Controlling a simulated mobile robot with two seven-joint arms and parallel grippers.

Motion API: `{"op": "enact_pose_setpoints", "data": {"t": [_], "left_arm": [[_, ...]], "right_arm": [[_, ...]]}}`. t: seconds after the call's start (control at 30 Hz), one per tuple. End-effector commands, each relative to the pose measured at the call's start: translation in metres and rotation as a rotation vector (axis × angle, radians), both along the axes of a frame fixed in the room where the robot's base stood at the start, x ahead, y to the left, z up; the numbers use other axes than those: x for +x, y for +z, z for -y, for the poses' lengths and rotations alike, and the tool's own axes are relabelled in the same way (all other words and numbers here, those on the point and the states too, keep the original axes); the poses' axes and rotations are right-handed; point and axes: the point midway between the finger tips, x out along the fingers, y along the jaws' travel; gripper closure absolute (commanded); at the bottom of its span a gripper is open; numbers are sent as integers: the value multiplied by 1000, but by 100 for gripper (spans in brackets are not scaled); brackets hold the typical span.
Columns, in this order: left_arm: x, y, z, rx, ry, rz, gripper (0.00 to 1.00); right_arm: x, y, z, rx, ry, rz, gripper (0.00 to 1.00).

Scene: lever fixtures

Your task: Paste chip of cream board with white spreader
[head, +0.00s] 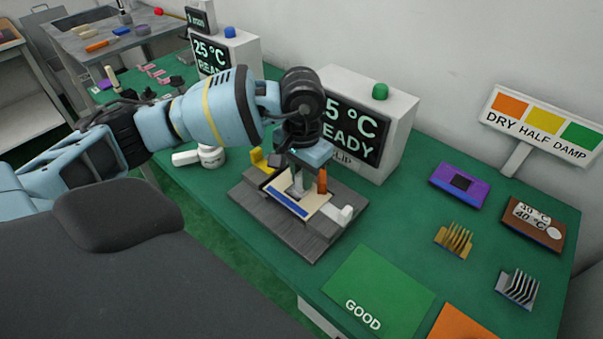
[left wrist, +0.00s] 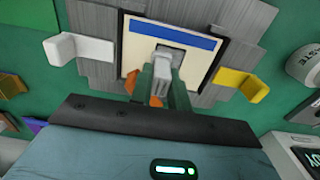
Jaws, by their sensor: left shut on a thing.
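The cream board (head: 307,205), with a blue strip along one edge, lies on a grey wood-grain fixture (head: 262,205). It also shows in the left wrist view (left wrist: 135,50). My left gripper (head: 299,178) points down over the board, shut on a pale grey-white tool (left wrist: 166,60) that looks like the white spreader. A white paste jar (head: 210,156) stands left of the fixture. My right gripper is not in view.
A yellow block (head: 257,157) and a white block (head: 345,214) flank the board; an orange part (head: 321,180) stands close by the gripper. A display box (head: 372,110) is right behind. A green GOOD mat (head: 378,290) and racks lie to the right.

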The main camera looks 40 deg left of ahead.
Motion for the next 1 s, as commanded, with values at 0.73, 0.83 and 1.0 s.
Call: {"op": "enact_pose_setpoints", "data": {"t": [0.73, 0.83, 1.0], "left_arm": [[1, -1, -22, 1, 1, -2, 100], [0, -1, -20, 1, 0, -2, 100], [-3, 0, -13, 0, -1, -2, 100]], "right_arm": [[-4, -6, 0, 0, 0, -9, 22], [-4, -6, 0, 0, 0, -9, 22], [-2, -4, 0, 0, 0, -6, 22]]}}
